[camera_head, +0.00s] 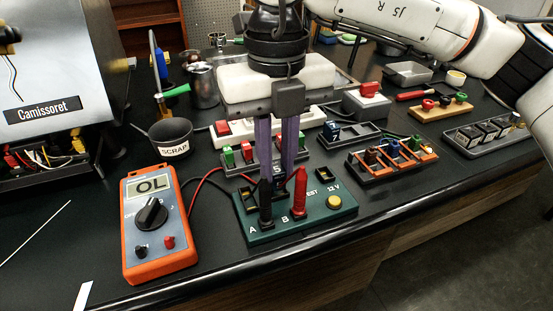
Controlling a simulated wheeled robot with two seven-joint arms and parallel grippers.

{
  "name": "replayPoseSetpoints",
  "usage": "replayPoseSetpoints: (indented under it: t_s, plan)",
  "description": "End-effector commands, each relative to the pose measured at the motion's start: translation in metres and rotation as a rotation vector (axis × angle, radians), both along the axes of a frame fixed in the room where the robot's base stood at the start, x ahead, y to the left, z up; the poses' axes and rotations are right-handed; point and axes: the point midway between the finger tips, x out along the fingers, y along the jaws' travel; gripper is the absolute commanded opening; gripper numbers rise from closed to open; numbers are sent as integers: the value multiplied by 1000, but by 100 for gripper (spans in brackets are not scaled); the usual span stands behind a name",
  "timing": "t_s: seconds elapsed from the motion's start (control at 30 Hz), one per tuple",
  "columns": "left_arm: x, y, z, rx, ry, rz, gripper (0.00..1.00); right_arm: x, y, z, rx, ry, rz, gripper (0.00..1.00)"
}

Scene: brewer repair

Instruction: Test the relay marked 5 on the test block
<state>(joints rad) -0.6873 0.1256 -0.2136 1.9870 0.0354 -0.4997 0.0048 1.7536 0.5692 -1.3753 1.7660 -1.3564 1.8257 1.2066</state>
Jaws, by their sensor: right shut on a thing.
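My right gripper (278,174) points straight down over the green test block (322,213). It is shut on a small dark relay (277,169) with a pale mark, mostly hidden between the fingers; I cannot read the mark for sure. The relay is at or just above the block's rear socket area; I cannot tell whether it is seated. A black probe (266,214) stands at A and a red probe (299,194) at B. A yellow button (334,202) is by the 12 V label. The orange multimeter (130,243) reads OL.
The scrap cup (170,139) stands behind the multimeter. Racks with coloured parts (393,157) lie behind and right of the block. A grey tray (485,137) with several relays is far right. The Camissoret brewer (55,60) fills the upper left. The table's front edge is close.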

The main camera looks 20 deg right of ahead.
Motion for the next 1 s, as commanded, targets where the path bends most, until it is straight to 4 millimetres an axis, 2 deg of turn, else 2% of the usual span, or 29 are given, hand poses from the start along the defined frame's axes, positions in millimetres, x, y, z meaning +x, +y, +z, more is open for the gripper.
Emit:
replayPoseSetpoints:
  t_s: [1.0]
  plan:
    - [0, 0, -7, 1, 0, -1, 31, 0, 0, -6, 1, 0, 0, 0]
